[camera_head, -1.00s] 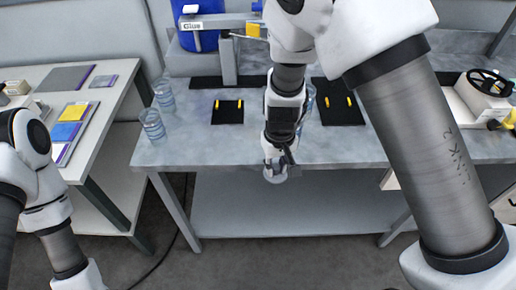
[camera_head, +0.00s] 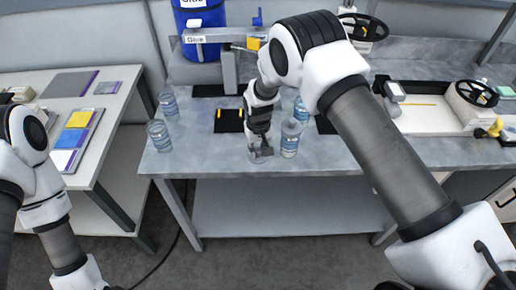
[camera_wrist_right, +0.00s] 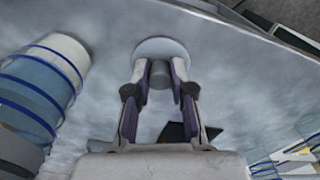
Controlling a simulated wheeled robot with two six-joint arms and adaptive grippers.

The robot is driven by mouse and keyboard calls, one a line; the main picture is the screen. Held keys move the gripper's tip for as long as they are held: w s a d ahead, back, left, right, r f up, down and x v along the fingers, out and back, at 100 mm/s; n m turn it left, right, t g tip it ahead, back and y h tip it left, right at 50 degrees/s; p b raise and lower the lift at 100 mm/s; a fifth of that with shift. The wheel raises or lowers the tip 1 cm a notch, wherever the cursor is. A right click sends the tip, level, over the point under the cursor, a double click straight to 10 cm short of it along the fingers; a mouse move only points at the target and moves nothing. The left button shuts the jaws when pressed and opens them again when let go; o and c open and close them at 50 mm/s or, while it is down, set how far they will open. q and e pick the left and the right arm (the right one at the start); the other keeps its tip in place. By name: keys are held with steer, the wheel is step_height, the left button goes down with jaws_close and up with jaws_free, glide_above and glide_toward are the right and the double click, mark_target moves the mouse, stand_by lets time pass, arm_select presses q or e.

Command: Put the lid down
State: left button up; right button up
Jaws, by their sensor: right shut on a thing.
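My right gripper (camera_head: 260,148) is shut on the lid (camera_wrist_right: 160,47), low over the front part of the grey table (camera_head: 330,155). In the right wrist view, the fingers (camera_wrist_right: 160,78) grip the lid's small knob, and its pale round disc shows beyond the fingertips. I cannot tell whether the lid touches the table. A blue-banded clear jar (camera_head: 290,139) stands just right of the gripper; the jar also shows at the left of the right wrist view (camera_wrist_right: 42,88). My left arm is at the left edge; its gripper is out of view.
Another jar (camera_head: 301,108) stands behind. Two clear jars (camera_head: 158,135) (camera_head: 168,102) stand on the table's left side. A black mat (camera_head: 229,121) with yellow pieces lies behind the gripper. A blue glue drum (camera_head: 201,22) is at the back. The table's front right is clear.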

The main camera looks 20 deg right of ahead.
mark_target(259, 152)
steer(key=o, duration=0.8)
steer(key=shift+r, duration=0.2)
step_height(259, 152, up, 12)
steer(key=b, duration=0.4)
steer(key=shift+s+f, duration=0.1)
steer(key=shift+s, duration=0.05)
steer(key=shift+s+f, duration=0.1)
